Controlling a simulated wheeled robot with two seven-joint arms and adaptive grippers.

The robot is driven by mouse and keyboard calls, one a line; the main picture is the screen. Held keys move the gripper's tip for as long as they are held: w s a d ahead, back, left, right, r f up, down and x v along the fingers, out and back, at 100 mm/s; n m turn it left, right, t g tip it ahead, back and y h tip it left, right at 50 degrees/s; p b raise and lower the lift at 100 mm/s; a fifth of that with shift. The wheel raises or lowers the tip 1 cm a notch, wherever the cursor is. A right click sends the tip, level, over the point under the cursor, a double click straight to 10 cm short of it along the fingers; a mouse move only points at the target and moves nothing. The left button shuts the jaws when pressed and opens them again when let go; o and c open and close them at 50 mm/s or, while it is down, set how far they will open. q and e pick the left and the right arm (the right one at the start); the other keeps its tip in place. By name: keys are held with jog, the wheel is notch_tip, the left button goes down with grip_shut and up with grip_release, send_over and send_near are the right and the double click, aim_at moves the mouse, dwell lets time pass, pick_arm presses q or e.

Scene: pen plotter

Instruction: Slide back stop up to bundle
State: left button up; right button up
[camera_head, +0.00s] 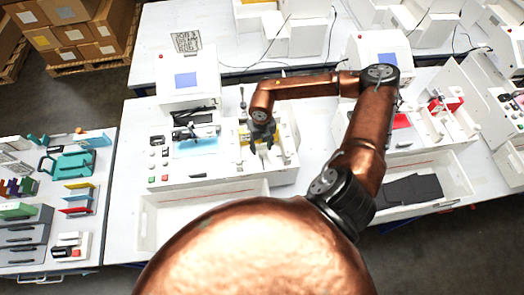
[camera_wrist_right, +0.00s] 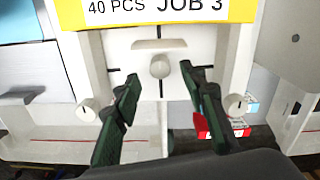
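My right gripper (camera_head: 262,143) is over the white plotter unit at the centre of the table. In the wrist view its two dark green fingers (camera_wrist_right: 160,83) are apart with nothing between them. A white bar with a round knob (camera_wrist_right: 160,67), which looks like the back stop, lies just beyond the fingertips. A yellow sheet or block (camera_wrist_right: 165,11), printed "40 PCS JOB 3", lies beyond the bar and looks like the bundle. A gap shows between bar and yellow edge. Yellow also shows beside the gripper in the head view (camera_head: 243,135). My left gripper is not in view.
White side walls with two dial knobs (camera_wrist_right: 88,110) (camera_wrist_right: 237,105) flank the fingers. A white open tray (camera_head: 150,222) stands in front of the unit. A boxy machine with a blue screen (camera_head: 187,80) stands behind it. A tool rack (camera_head: 60,190) is at left.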

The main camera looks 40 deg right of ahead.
aim_at(262, 152)
notch_tip(262, 152, up, 8)
jog(key=shift+f, duration=0.25)
